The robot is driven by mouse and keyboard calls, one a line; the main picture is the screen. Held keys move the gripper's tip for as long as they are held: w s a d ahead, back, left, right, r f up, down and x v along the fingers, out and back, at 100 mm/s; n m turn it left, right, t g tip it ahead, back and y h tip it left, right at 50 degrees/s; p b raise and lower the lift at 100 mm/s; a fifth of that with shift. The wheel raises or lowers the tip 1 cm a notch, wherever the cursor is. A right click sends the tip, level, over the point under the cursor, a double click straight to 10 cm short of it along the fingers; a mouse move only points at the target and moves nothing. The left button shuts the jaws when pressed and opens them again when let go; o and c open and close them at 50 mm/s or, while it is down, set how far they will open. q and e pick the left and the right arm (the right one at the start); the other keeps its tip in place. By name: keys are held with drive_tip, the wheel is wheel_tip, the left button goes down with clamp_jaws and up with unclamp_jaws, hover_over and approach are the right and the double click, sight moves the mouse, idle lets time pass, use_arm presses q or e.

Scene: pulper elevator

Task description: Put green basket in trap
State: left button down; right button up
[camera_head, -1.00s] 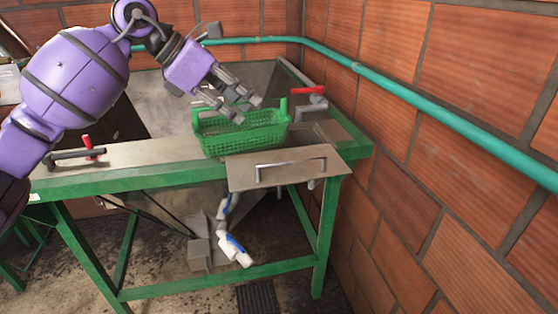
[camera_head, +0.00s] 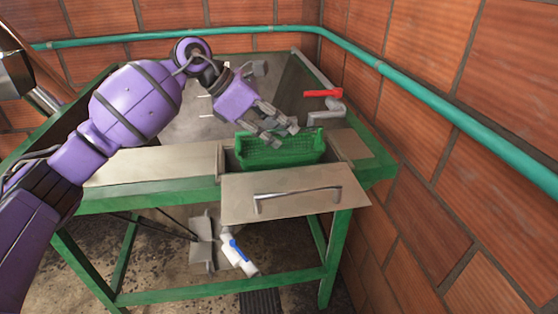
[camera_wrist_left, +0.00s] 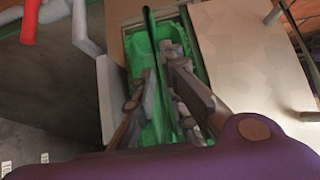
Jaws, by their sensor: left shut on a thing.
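The green basket (camera_head: 280,152) has openwork walls and sits partly sunk in the trap, a rectangular metal-sided opening (camera_head: 231,161) in the tabletop. Its upper part shows above the rim, and its bottom is hidden in the head view. My left gripper (camera_head: 283,131) is above the basket, shut on its edge. In the left wrist view, a green strip of the basket (camera_wrist_left: 150,40) passes between the fingers of my left gripper (camera_wrist_left: 159,68). A metal panel with a bar handle (camera_head: 297,195) is in front of the opening. My right gripper is not in view.
The green-framed metal table (camera_head: 150,164) stands by a brick wall (camera_head: 440,60) with a teal pipe (camera_head: 420,95). A red-handled valve (camera_head: 323,93) is behind the basket. A white pipe valve with a blue handle (camera_head: 238,253) is below. Tabletop left of the opening is clear.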

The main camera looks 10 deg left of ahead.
sight(242, 132)
use_arm(q)
wheel_tip(242, 132, down, 8)
drive_tip(key=shift+w+f, duration=0.1)
drive_tip(key=shift+f, duration=0.1)
idle(0.3)
drive_tip(key=shift+f, duration=0.2)
drive_tip(key=c, duration=1.8)
unclamp_jaws()
drive_tip(key=shift+o, duration=0.2)
drive_tip(key=shift+r, duration=0.1)
drive_tip(key=shift+r, duration=0.25)
drive_tip(key=v, duration=1.1)
drive_tip(key=shift+a+r+b, duration=0.2)
drive_tip(key=shift+a+b, duration=0.05)
drive_tip(key=shift+b, duration=0.15)
